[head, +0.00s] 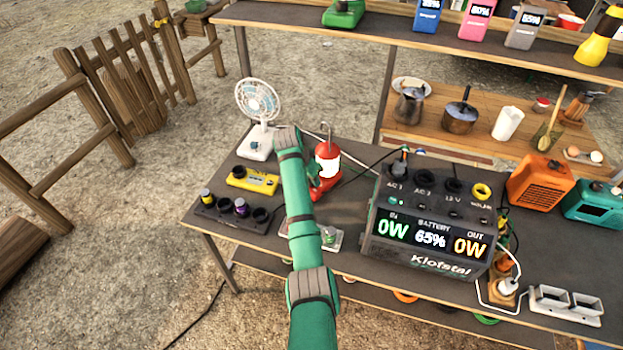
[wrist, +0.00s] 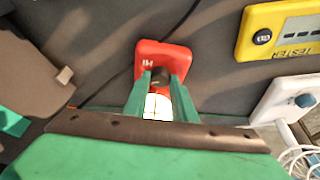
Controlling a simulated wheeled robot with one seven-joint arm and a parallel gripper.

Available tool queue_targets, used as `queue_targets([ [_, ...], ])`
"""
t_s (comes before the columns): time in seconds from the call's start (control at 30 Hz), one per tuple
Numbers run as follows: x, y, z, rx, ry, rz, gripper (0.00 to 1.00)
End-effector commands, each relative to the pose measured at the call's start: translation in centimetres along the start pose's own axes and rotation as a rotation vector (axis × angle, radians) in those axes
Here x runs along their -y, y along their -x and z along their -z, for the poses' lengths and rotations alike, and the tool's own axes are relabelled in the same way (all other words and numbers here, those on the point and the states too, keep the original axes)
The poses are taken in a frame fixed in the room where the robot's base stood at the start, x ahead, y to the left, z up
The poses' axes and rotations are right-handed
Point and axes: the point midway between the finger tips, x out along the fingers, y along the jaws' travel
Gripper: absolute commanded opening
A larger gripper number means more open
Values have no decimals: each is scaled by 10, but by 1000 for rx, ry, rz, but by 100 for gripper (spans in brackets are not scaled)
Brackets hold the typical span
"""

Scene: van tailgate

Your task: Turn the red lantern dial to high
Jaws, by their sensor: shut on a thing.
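The red lantern (head: 327,155) stands on the dark table behind my green arm in the head view, with a wire handle and a pale globe. In the wrist view its red base (wrist: 176,52) shows a "HI" mark left of the dial. The dark dial (wrist: 159,76) sits between the green fingertips of my gripper (wrist: 159,82), which is shut on it. The dial's pointer and other marks are hidden, so its setting cannot be read. The lantern's white globe (wrist: 157,107) shows between the fingers.
A white fan (head: 257,110) and a yellow tester (head: 253,181) are left of the lantern. A dark battery holder (head: 222,222) lies in front of them. The large power station (head: 425,225) is close on the right, with a cable passing near the lantern.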

Motion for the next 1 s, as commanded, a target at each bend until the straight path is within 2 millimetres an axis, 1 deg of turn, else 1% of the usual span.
queue_targets([
  [0.07, 3, 1, 0, 1, -63, -26, 2],
  [0.7, 5, 0, 2, 1, -619, -259, 2],
  [1.0, 4, -1, 4, 1, -777, -323, 2],
])
